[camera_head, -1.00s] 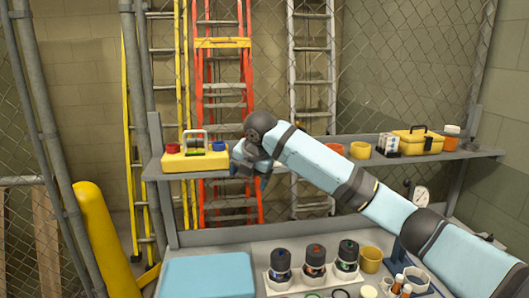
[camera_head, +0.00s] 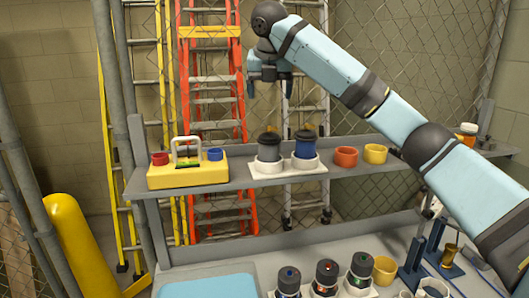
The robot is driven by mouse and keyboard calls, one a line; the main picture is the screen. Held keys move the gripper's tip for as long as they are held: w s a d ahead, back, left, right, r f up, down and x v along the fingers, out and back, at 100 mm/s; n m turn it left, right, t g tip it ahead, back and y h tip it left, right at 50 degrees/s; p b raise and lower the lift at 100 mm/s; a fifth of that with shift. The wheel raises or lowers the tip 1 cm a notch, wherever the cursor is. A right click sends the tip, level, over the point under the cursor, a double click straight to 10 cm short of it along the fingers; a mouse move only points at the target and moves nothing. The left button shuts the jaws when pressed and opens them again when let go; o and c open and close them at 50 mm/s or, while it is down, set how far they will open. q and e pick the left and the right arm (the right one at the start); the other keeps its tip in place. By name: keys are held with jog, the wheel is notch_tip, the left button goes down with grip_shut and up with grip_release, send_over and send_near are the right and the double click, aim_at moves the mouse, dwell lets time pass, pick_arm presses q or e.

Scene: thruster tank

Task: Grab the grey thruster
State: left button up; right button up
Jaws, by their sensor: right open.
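The grey thruster (camera_head: 268,147) stands upright in a white holder (camera_head: 267,167) on the upper shelf. A blue thruster (camera_head: 305,144) stands just to its right in a like holder. My right gripper (camera_head: 268,90) is open and empty, pointing down above the grey thruster, with a clear gap between its fingertips and the thruster's top. My left gripper is not in view.
A yellow box (camera_head: 188,174) with red and blue cups stands left on the shelf (camera_head: 228,184). Orange (camera_head: 346,157) and yellow (camera_head: 375,153) cups stand right. Several dark canisters stand on the lower bench. A chain-link fence and ladders are behind.

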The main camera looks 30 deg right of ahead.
aim_at(269, 127)
jog(key=x, duration=0.7)
jog(key=shift+s+d+f+p, duration=0.1)
jog(key=shift+p, duration=0.3)
jog(key=shift+f+p, duration=0.3)
jog(key=shift+f, duration=0.05)
jog(key=x, duration=0.2)
jog(key=p+x, duration=0.1)
jog(key=x, duration=0.1)
jog(key=shift+w+r, duration=0.1)
jog(key=shift+w, duration=0.15)
jog(key=shift+w+f, duration=0.2)
jog(key=shift+f, duration=0.2)
jog(key=shift+s, duration=0.1)
jog(key=c, duration=0.4)
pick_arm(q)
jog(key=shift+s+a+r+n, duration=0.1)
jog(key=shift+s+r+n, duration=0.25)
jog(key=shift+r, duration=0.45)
pick_arm(e)
jog(key=c, duration=1.1)
jog(key=shift+r, duration=0.2)
